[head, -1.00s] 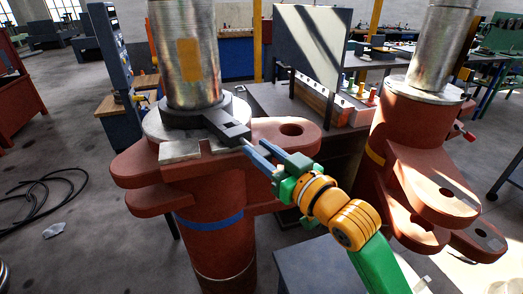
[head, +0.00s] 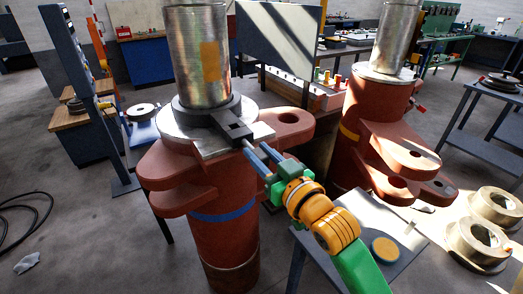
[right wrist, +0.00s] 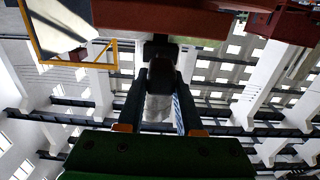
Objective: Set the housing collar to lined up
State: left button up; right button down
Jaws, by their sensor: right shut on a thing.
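The housing collar (head: 190,114) is a dark grey ring around the foot of a steel cylinder (head: 200,60). Its dark lug (head: 222,122) points toward the lower right, over a pale round plate on the red housing (head: 222,240). My right gripper (head: 256,154) is at the outer end of this lug, shut on it. In the right wrist view the dark lug end (right wrist: 160,62) sits between the two fingers (right wrist: 160,88). A tan patch (head: 210,54) is on the cylinder, right of its middle. My left gripper is out of view.
A second red housing with a steel cylinder (head: 388,40) stands to the right. A grey-blue table (head: 345,240) is beneath my right arm. Metal rings (head: 475,240) lie on the floor at the right. Open floor and a black cable (head: 30,215) are at the left.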

jog(key=shift+w+d+r, duration=0.1)
jog(key=c, duration=1)
grip_release()
jog(key=o, duration=0.4)
jog(key=shift+o, duration=0.2)
jog(key=shift+w+a, duration=0.15)
jog(key=shift+a, duration=0.05)
jog(key=b+v, duration=0.1)
jog(key=v, duration=0.6)
jog(key=shift+d+b, duration=0.15)
jog(key=shift+b, duration=0.15)
